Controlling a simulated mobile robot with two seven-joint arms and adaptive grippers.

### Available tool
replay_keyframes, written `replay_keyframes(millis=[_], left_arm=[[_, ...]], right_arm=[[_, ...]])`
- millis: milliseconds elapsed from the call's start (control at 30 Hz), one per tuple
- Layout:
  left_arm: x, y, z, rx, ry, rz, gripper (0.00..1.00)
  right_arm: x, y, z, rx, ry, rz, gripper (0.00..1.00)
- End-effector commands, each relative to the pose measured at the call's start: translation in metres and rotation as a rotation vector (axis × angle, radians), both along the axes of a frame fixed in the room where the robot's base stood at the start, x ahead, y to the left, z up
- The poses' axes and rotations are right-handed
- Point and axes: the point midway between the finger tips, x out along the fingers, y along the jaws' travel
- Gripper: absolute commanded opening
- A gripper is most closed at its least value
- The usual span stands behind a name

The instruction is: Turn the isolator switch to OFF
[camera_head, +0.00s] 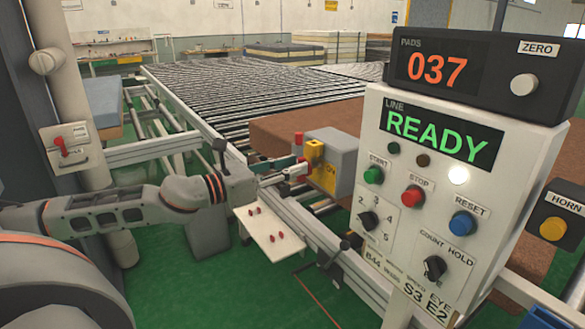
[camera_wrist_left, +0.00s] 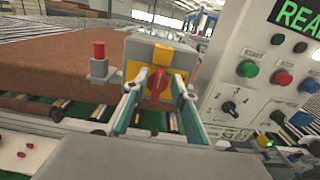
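The isolator switch is a red knob (camera_wrist_left: 158,82) on a yellow plate, on the front of a grey box (camera_head: 340,150). In the head view the yellow plate (camera_head: 316,153) shows the letters ON at its side. The knob's handle looks about upright in the left wrist view. My left gripper (camera_head: 296,170) reaches in from the left in front of the box. In the left wrist view the left gripper (camera_wrist_left: 157,92) is open, one finger on each side of the knob, with gaps visible. Whether the fingertips reach around the knob is unclear. My right gripper is not in view.
A red button (camera_wrist_left: 98,50) on a grey mount stands just left of the box. A white control panel (camera_head: 470,130) reading READY stands close on the right. Brown mattress (camera_head: 280,130) and roller conveyor (camera_head: 230,90) lie behind. A white plate (camera_head: 268,240) sits below the gripper.

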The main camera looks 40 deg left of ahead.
Motion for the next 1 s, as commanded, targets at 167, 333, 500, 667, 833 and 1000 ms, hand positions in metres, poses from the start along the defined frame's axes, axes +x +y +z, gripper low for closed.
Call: replay_keyframes(millis=[167,333,500,667,833,1000], left_arm=[[0.0048,-0.001,0.0002,0.002,-0.001,0.002,0.26],[0.0063,-0.0015,-0.0001,0.002,0.0,0.002,0.26],[0.0064,-0.0016,-0.0002,0.003,0.001,0.002,0.26],[0.0063,-0.0017,-0.0002,0.003,0.001,0.002,0.11],[0.0063,-0.0017,-0.0002,0.003,0.001,0.002,0.0],[0.0063,-0.0015,0.0002,-0.005,0.004,0.002,0.0]], right_arm=[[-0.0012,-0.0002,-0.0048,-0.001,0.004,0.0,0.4],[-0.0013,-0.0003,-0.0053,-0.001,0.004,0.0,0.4],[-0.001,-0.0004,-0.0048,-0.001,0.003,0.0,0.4],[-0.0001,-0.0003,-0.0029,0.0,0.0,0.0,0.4],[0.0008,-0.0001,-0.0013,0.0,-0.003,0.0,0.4],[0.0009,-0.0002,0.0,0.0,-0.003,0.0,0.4]])
